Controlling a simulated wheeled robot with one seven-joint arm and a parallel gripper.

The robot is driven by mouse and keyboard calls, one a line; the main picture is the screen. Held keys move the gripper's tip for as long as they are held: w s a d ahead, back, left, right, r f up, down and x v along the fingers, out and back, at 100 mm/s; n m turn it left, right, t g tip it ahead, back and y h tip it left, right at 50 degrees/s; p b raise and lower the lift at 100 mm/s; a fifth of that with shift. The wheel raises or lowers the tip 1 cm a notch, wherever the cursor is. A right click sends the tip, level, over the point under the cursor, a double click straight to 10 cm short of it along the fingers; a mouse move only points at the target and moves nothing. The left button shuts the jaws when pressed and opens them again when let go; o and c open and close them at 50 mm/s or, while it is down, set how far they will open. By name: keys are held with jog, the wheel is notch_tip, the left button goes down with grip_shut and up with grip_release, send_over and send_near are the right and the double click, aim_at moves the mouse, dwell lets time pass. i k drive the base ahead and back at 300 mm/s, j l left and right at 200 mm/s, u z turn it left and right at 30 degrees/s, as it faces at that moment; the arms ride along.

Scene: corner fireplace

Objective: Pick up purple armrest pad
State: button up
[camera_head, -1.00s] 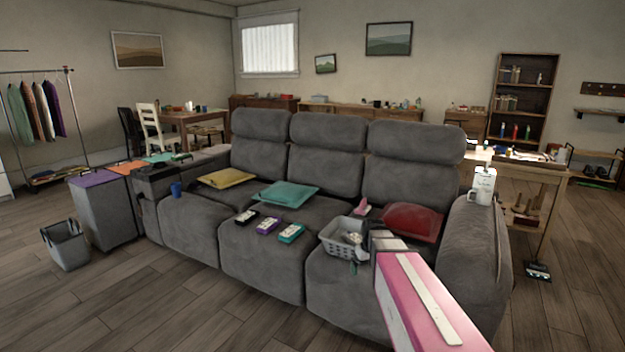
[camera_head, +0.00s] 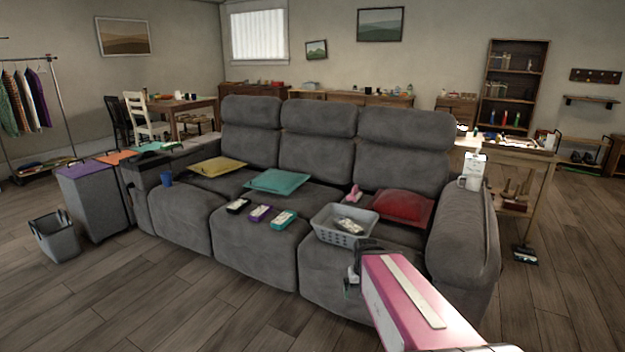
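A flat purple pad (camera_head: 86,170) lies on top of a grey box-shaped stand at the left, beyond the left end of the sofa. An orange pad (camera_head: 116,157) and a green pad (camera_head: 145,148) lie in a row behind it. My pink and white arm reaches in from the lower right. My gripper (camera_head: 351,277), dark and small, is in front of the sofa's right seat, below the grey basket. It is far to the right of the purple pad. Its fingers are too unclear to show whether they are open.
A grey sofa (camera_head: 240,245) fills the middle. On it are a yellow cushion (camera_head: 218,167), a teal cushion (camera_head: 278,181), a red cushion (camera_head: 404,207), several remotes and a grey basket (camera_head: 343,234). A grey bin (camera_head: 57,240) stands at the left. The wooden floor in front is clear.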

aim_at(263, 210)
jog(key=i+j, duration=0.2)
jog(key=j, duration=0.15)
jog(key=i+j+z, duration=0.1)
jog(key=j, duration=0.3)
jog(key=i+j, duration=0.25)
jog(key=i+j+z, duration=0.1)
jog(key=j, duration=0.4)
jog(key=i+j, duration=0.25)
jog(key=j, duration=0.15)
jog(key=i+j+z, duration=0.1)
jog(key=j, duration=0.3)
jog(key=i+j, duration=0.25)
jog(key=j, duration=0.15)
jog(key=i+j+z, duration=0.1)
jog(key=j, duration=0.3)
